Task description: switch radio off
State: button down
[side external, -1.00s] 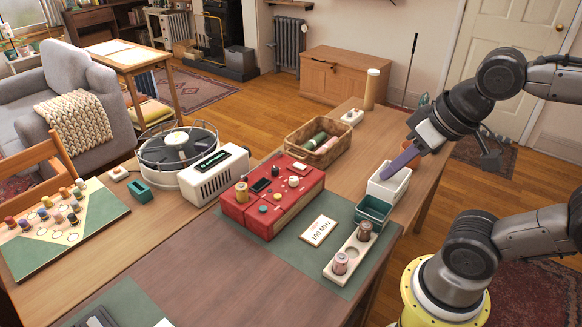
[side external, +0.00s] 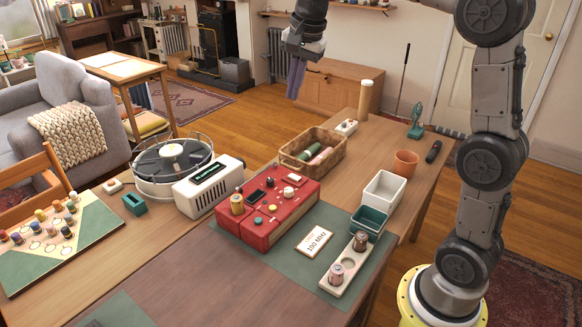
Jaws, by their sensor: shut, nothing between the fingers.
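A red box with knobs, buttons and a small dark panel (side external: 268,208) lies on a green mat at the middle of the table. A white slotted box with a dark display (side external: 208,187) stands left of it. I cannot tell for sure which of the two is the radio, or whether a switch is on or off. My gripper (side external: 293,96) is high above the far side of the table, well away from both boxes. Its purple fingers point down, shut and empty.
A card reading 100 MHz (side external: 314,241), a can holder (side external: 345,263), a teal bin (side external: 369,222) and a white bin (side external: 384,192) lie to the right. A wicker basket (side external: 313,151) stands behind the red box. A round glass-sided device (side external: 172,165) is at left.

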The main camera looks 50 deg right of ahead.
jog(key=w+d+f+m+g, duration=0.2)
jog(key=w+d+f, duration=0.45)
jog(key=f, duration=0.25)
jog(key=g, duration=0.1)
send_over(291, 175)
notch_tip(291, 175, down, 7)
jog(key=shift+f+m+y, duration=0.2)
jog(key=shift+m+y, duration=0.1)
notch_tip(291, 175, down, 14)
jog(key=shift+f, duration=0.15)
dwell(0.3)
